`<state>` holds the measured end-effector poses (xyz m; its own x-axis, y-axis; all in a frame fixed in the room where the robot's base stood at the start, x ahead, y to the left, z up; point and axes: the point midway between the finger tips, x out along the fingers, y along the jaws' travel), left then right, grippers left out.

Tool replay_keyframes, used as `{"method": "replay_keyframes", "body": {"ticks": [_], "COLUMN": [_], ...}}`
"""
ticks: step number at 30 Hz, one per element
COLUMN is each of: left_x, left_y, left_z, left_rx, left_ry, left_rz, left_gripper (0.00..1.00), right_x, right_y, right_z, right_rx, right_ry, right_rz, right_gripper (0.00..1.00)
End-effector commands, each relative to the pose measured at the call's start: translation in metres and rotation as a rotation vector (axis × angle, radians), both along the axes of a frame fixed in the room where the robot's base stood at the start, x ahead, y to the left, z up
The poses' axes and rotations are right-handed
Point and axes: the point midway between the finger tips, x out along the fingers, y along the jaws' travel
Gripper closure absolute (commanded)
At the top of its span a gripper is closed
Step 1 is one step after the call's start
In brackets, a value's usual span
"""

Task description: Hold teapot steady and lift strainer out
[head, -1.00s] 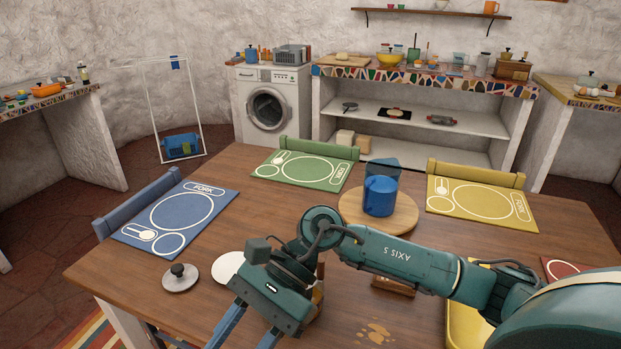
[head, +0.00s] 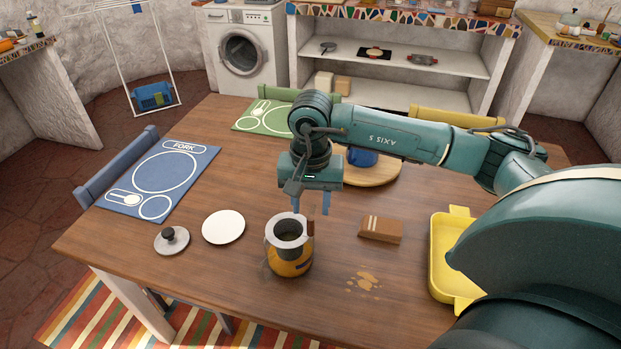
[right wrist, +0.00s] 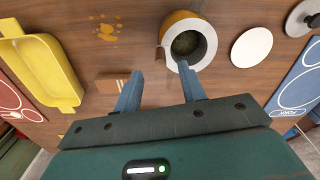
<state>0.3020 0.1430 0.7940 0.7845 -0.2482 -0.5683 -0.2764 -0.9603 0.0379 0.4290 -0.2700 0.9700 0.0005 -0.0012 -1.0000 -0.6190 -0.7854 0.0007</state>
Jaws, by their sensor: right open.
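The orange-yellow teapot (head: 289,265) stands upright near the table's front, its lid off. The strainer (head: 289,228) shows as a wide grey rim in its mouth, with dark contents inside. The lid (head: 171,240), grey with a black knob, lies to the left. My right gripper (head: 311,208) points down just behind and right of the teapot, open and empty. In the right wrist view its blue fingers (right wrist: 159,74) are spread; one overlaps the edge of the strainer rim (right wrist: 207,42). Whether it touches cannot be told. My left gripper is not in view.
A white disc (head: 223,227) lies between lid and teapot. A brown block (head: 381,229) and a yellow tray (head: 440,270) are to the right, with an orange spill (head: 364,284) nearby. A blue cup (head: 361,157) on a round board (head: 385,175) is behind my arm.

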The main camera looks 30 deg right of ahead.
Motion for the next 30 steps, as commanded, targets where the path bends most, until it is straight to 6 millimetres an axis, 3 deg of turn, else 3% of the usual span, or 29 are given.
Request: {"method": "replay_keyframes", "body": {"ticks": [3, 9, 22, 30], "left_x": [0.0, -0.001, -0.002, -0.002], "left_y": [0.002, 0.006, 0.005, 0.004], "left_z": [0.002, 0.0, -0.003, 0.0], "left_rx": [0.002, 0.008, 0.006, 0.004], "left_ry": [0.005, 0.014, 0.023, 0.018], "left_rz": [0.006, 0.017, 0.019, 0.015], "left_gripper": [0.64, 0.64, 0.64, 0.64], "right_x": [-0.001, 0.0, 0.0, 0.0], "right_y": [0.001, 0.001, 0.001, 0.001], "right_z": [-0.022, -0.046, -0.056, -0.055], "right_rx": [0.001, 0.002, 0.001, 0.002], "right_ry": [0.006, 0.002, 0.0, 0.0], "right_rz": [0.0, 0.0, 0.0, 0.0], "right_gripper": [0.59, 0.59, 0.59, 0.81]}}
